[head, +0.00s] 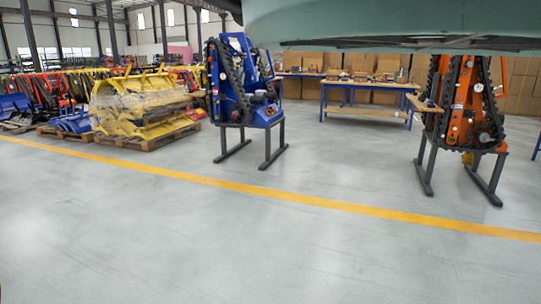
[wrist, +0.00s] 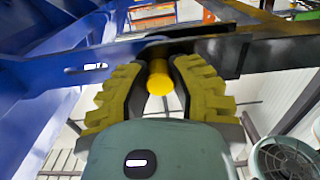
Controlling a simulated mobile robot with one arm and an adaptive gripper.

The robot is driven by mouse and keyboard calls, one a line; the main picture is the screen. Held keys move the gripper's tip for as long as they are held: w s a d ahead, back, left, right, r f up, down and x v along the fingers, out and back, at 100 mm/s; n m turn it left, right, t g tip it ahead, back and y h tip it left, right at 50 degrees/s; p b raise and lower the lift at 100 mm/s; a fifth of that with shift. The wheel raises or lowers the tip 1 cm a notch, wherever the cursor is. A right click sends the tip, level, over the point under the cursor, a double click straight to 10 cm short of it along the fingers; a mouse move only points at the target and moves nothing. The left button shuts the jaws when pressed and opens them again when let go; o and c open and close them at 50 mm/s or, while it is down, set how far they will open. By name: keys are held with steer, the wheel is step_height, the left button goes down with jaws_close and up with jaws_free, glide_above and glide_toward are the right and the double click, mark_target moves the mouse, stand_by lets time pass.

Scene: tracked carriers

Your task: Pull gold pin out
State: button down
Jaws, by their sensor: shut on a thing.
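The gold pin (wrist: 158,78) shows in the wrist view as a short yellow-gold cylinder. It points toward my camera from a dark blue bar. My gripper (wrist: 158,83) has its two yellow ribbed pads on either side of the pin and is shut on it. The pin's far end is hidden behind the bar, so I cannot tell how deep it sits. In the head view the pin and my gripper do not show. A blue tracked carrier (head: 240,82) stands upright on dark legs there, left of the middle.
An orange tracked carrier (head: 468,100) stands on dark legs at the right. A workbench (head: 368,87) is between the carriers, further back. Yellow parts on a pallet (head: 150,142) are at the left. The floor in front is clear, crossed by a yellow line (head: 290,200).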

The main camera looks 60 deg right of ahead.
steer(key=p+v, duration=0.1)
steer(key=v, duration=0.7)
steer(key=shift+p, duration=0.3)
stand_by(1.3)
steer(key=shift+d, duration=0.2)
steer(key=shift+v, duration=1.7)
steer(key=c, duration=1.4)
jaws_free()
jaws_close()
